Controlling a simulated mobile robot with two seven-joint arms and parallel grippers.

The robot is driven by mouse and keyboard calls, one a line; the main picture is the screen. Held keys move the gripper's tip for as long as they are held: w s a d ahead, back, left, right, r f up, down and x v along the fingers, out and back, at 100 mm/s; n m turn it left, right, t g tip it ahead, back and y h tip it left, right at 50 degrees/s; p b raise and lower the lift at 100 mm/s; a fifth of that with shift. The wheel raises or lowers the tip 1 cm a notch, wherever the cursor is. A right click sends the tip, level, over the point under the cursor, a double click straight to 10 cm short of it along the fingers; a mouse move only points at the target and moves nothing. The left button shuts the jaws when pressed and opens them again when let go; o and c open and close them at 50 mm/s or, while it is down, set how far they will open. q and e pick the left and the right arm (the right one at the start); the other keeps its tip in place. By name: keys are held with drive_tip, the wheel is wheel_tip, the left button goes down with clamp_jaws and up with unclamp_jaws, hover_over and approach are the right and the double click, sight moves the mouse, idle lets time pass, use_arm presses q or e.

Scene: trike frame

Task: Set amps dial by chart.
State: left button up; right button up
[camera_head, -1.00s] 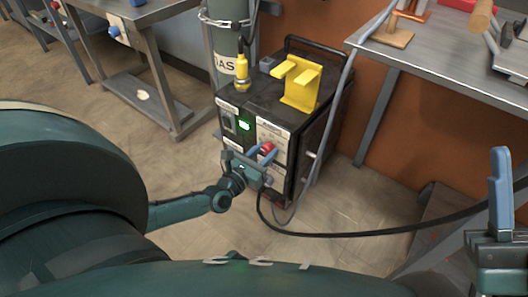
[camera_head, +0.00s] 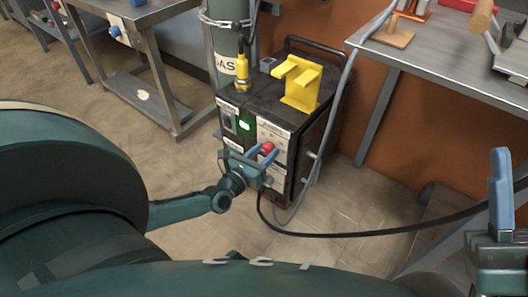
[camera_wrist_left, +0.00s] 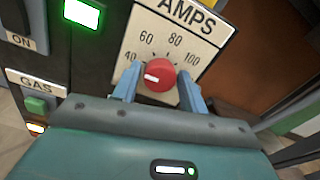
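The red amps dial (camera_wrist_left: 158,76) sits on a pale plate (camera_wrist_left: 171,29) marked AMPS on the front of the black welding machine (camera_head: 318,146). Its white mark points left in the wrist view, below the 60. My left gripper (camera_wrist_left: 159,88) is open, with one blue finger on each side of the dial and small gaps visible. It also shows at the dial in the head view (camera_head: 261,154). My right gripper (camera_head: 500,190) is at the right edge, its opening unclear. No chart is readable.
A lit green display (camera_wrist_left: 81,13) and a green GAS button (camera_wrist_left: 37,105) are left of the dial. A yellow bracket (camera_head: 300,85) stands on the machine. A black cable (camera_head: 350,235) runs across the floor. Metal tables (camera_head: 440,65) stand on both sides.

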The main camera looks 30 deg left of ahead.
use_arm(q)
drive_tip(key=shift+o, duration=1.4)
drive_tip(key=shift+s, duration=0.4)
drive_tip(key=s+a+p, duration=0.1)
drive_tip(key=s+p, duration=0.2)
drive_tip(key=s, duration=0.9)
drive_tip(key=shift+s, duration=0.15)
use_arm(e)
drive_tip(key=f+m+h, duration=0.2)
drive_tip(key=m+h, duration=0.1)
drive_tip(key=f+m+h, duration=0.2)
drive_tip(key=shift+w+a, duration=0.15)
drive_tip(key=shift+w, duration=0.25)
